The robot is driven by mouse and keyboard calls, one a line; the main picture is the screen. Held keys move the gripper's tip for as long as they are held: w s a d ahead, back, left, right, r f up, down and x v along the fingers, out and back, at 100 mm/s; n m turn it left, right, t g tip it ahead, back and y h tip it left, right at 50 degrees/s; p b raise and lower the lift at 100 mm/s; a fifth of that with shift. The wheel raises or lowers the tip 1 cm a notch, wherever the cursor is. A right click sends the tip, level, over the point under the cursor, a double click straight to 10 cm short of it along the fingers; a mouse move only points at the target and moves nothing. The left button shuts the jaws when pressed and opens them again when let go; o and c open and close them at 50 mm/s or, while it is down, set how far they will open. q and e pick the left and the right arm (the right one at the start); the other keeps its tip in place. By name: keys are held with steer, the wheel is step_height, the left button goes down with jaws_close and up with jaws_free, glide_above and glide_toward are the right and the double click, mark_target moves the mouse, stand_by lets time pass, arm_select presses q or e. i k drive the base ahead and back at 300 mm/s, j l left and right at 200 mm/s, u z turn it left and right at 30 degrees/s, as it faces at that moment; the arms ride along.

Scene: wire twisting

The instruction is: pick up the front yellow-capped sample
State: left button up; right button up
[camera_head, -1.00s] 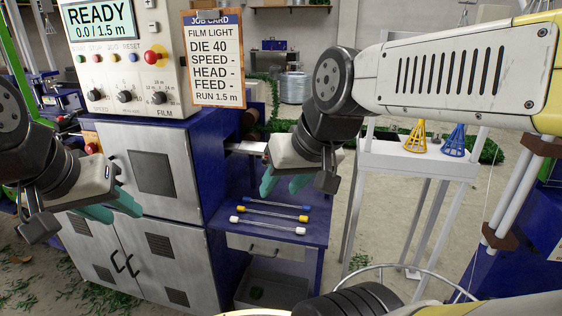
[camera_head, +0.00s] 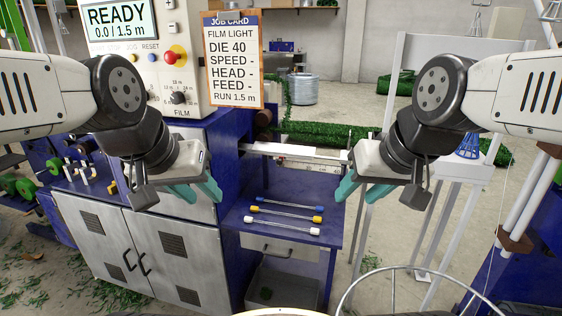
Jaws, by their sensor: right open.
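The yellow-capped sample (camera_head: 286,214) is a thin pale rod with a yellow cap at each end. It lies on the blue bench top in the middle of three parallel rods. A blue-capped rod (camera_head: 290,204) lies behind it and a white-capped rod (camera_head: 281,225) in front. My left gripper (camera_head: 195,192) hangs left of the rods, teal fingers apart, empty. My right gripper (camera_head: 358,191) hangs right of the rods, open and empty, above the bench's right edge. Neither gripper touches a rod.
The machine cabinet (camera_head: 130,250) stands at the left, with a job card (camera_head: 233,62) above. A pale bar (camera_head: 290,151) spans behind the rods. The bench around the rods is clear.

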mark_target(316, 219)
steer(key=i+j+u, duration=0.15)
steer(key=j+u, duration=0.2)
steer(key=i+j+u, duration=0.3)
steer(key=j, duration=0.15)
steer(key=i+j+u, duration=0.15)
steer(key=j+u, duration=0.2)
steer(key=z, duration=1.75)
steer(key=i+l+u, duration=0.2)
steer(key=u, duration=0.2)
steer(key=i+l+u, duration=0.2)
steer(key=u, duration=0.2)
steer(key=l, duration=0.1)
